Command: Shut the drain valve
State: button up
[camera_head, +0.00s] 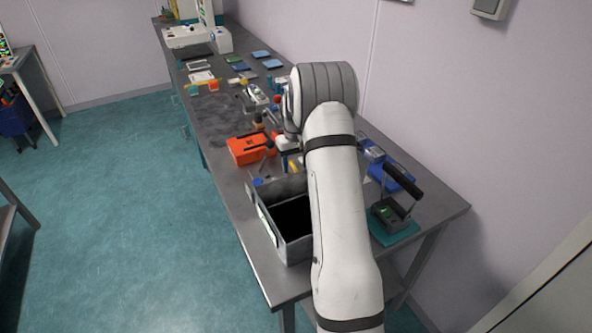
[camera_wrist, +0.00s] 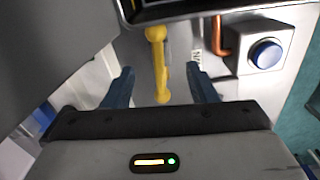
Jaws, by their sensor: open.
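In the wrist view a yellow lever with rounded ends (camera_wrist: 159,62), which looks like the drain valve's handle, runs upright in the picture. My gripper (camera_wrist: 160,76) is open, with one dark blue finger on each side of the lever. There is a visible gap between the lever and each finger, so it is not clamped. In the head view a small yellow piece (camera_head: 293,166) shows beside my arm, probably the same lever. My arm hides much of that area, and the valve's body is not clearly seen.
In the head view an open grey bin (camera_head: 268,217) and an orange case (camera_head: 249,148) are near my arm. A bench (camera_head: 216,126) carries several other items.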

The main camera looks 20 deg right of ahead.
aim_at(295, 168)
jog(key=shift+r+b, duration=0.35)
jog(key=shift+r, duration=2.15)
jog(key=shift+c, duration=0.3)
